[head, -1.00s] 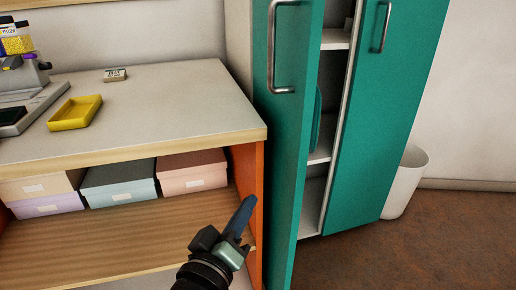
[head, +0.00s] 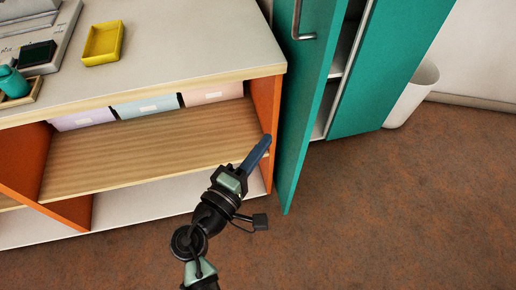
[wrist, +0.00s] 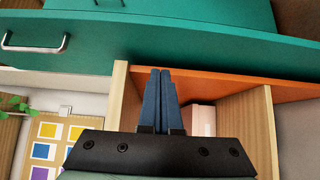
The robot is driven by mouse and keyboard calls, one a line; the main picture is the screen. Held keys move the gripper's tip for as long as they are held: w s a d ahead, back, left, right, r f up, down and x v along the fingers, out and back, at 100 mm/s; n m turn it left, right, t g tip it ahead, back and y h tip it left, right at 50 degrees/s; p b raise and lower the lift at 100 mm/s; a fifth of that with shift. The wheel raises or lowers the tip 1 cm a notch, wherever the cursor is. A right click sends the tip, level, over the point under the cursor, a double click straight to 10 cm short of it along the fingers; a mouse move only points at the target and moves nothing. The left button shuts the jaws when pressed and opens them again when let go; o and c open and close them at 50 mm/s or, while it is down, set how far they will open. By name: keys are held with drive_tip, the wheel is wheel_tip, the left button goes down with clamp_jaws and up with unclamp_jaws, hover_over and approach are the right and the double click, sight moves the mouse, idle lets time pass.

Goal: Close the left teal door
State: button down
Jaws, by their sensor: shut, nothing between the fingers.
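The left teal door (head: 301,95) stands ajar, swung out from the cabinet, with a metal bar handle (head: 296,20) on its face. A dark gap with white shelves shows between it and the right teal door (head: 387,75), which looks shut. My gripper (head: 265,142) is shut and empty, in front of the orange end panel of the shelf unit and left of the left door, apart from it. In the wrist view, my blue fingers (wrist: 160,75) are together, and the left teal door (wrist: 200,45) spans the view beyond the tips, its handle (wrist: 35,42) at left.
The low shelf unit (head: 150,80) with its orange end panel (head: 263,110) stands close to the left door. A yellow tray (head: 103,43) lies on its top. A white bin (head: 412,95) stands right of the cabinet. The brown floor in front is clear.

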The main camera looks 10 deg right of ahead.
drive_tip(key=shift+w+d+b, duration=0.15)
drive_tip(key=shift+w+d, duration=0.55)
drive_tip(key=shift+d, duration=0.65)
drive_tip(key=shift+w+d+b, duration=0.2)
drive_tip(key=shift+w+d, duration=0.45)
drive_tip(key=shift+d, duration=0.65)
drive_tip(key=shift+w+d+b, duration=0.15)
drive_tip(key=shift+w+d, duration=0.55)
drive_tip(key=shift+d, duration=0.65)
drive_tip(key=shift+d, duration=0.1)
